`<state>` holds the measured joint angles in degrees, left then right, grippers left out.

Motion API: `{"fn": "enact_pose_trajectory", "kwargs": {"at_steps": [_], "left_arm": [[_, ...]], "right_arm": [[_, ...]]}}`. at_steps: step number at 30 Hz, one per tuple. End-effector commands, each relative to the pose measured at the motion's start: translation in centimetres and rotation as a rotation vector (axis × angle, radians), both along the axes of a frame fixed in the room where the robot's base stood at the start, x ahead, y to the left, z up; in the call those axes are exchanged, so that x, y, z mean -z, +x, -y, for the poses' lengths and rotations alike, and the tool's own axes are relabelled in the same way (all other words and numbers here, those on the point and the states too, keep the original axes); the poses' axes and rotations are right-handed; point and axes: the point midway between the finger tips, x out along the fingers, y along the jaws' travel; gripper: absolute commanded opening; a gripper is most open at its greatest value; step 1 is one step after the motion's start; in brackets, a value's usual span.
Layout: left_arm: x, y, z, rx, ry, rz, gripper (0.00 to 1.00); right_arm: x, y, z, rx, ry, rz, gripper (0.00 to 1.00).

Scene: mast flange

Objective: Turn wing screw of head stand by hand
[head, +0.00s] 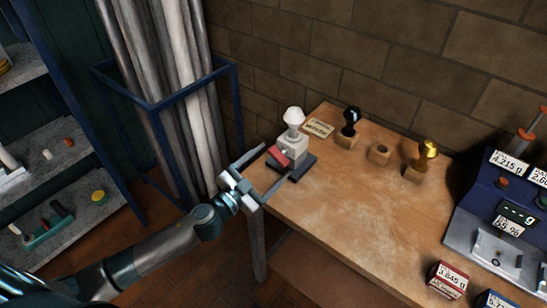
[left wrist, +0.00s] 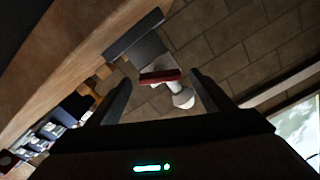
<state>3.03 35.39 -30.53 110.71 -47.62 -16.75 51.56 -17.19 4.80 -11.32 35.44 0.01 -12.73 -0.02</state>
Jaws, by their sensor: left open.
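The head stand (head: 294,146) is a pale block on a dark base plate (head: 301,168) at the table's left corner, with a white rounded head on top. A red wing screw (head: 278,155) sticks out on its near left side. My left gripper (head: 275,163) is open, with one finger on each side of the wing screw. In the left wrist view the red wing screw (left wrist: 160,76) lies between the spread fingertips (left wrist: 160,77), with visible gaps on both sides. The white head (left wrist: 183,99) shows behind it. My right gripper is not in view.
A blue device (head: 488,210) and small boxes (head: 450,279) are at right. The table middle (head: 345,210) is clear.

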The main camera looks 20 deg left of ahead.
Motion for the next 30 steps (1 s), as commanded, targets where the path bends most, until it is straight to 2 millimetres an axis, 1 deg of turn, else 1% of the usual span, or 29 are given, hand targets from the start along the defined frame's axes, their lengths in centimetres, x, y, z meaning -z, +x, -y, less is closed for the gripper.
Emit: {"fn": "enact_pose_trajectory", "kwargs": {"at_steps": [3, 6, 16, 17, 18, 20, 21, 22, 30], "left_arm": [[-0.1, 1.0, 0.4, 0.0, 0.001, 0.001, 0.75], [0.0, 1.5, 0.5, 0.0, 0.001, 0.0, 0.75], [0.0, 1.7, 0.6, 0.001, 0.0, 0.0, 0.75], [0.0, 1.7, 0.6, 0.001, 0.0, 0.0, 0.73], [0.0, 1.7, 0.6, 0.001, 0.0, 0.0, 0.63], [0.0, 1.7, 0.6, 0.001, 0.0, 0.0, 0.49], [0.0, 1.7, 0.6, 0.001, 0.0, 0.0, 0.39], [0.0, 1.7, 0.6, 0.0, 0.0, 0.0, 0.34], [0.0, 1.6, 0.6, 0.001, 0.034, 0.012, 0.34]], "right_arm": [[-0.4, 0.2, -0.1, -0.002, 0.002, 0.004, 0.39], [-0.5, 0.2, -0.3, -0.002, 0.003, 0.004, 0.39], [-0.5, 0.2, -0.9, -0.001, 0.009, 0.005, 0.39], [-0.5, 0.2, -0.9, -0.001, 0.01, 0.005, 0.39], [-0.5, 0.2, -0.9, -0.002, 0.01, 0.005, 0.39], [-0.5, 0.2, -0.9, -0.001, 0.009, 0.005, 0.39], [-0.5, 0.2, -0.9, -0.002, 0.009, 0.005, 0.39], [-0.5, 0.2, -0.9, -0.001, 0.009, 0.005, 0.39], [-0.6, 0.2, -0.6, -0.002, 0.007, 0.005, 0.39]]}}
